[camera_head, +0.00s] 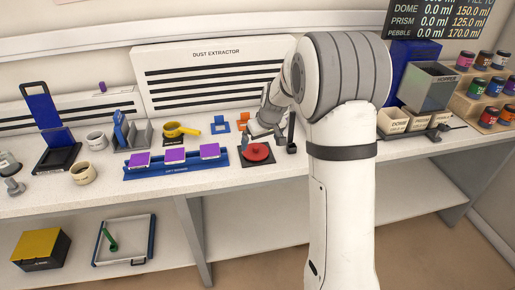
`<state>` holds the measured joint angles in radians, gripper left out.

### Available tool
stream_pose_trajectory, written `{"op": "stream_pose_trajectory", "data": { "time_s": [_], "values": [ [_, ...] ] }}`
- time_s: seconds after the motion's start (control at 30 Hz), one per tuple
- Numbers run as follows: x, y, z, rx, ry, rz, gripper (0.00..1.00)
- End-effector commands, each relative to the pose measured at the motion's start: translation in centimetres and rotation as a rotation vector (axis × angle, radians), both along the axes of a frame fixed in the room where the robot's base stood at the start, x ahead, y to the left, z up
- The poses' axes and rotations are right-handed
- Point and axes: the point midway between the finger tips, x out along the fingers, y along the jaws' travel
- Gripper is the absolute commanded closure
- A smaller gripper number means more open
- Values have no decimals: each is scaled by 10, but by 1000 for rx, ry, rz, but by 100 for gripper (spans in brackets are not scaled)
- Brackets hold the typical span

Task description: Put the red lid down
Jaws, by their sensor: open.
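The red lid (256,152) is a round red disc with a small knob on top. It lies flat on a dark square pad (257,162) near the front edge of the counter, left of my arm. My gripper (263,134) is open just above and behind the lid, pointing down. Nothing shows between its fingers. Whether a fingertip touches the knob is too small to tell. My arm's large white links cover the counter to the right of the pad.
A blue rack (218,171) with purple blocks stands close left of the pad. A dark upright post (291,132) stands close right. Small blue (220,125) and orange (243,119) stands sit behind. A yellow cup (179,129) stands farther left.

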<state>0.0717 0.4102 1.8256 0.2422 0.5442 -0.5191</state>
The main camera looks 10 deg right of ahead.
Motion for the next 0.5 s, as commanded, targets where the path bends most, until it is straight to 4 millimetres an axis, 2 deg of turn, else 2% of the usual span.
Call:
{"op": "stream_pose_trajectory", "data": {
  "time_s": [0.03, 0.2, 0.37, 0.5],
  "values": [
    [-3, -1, 11, 0, -5, 0, 0],
    [-15, -4, 37, 0, -2, 0, 0],
    [-21, -5, 51, -1, 0, -1, 0],
    [-44, -2, 65, 2, 9, -16, 0]
  ]
}}
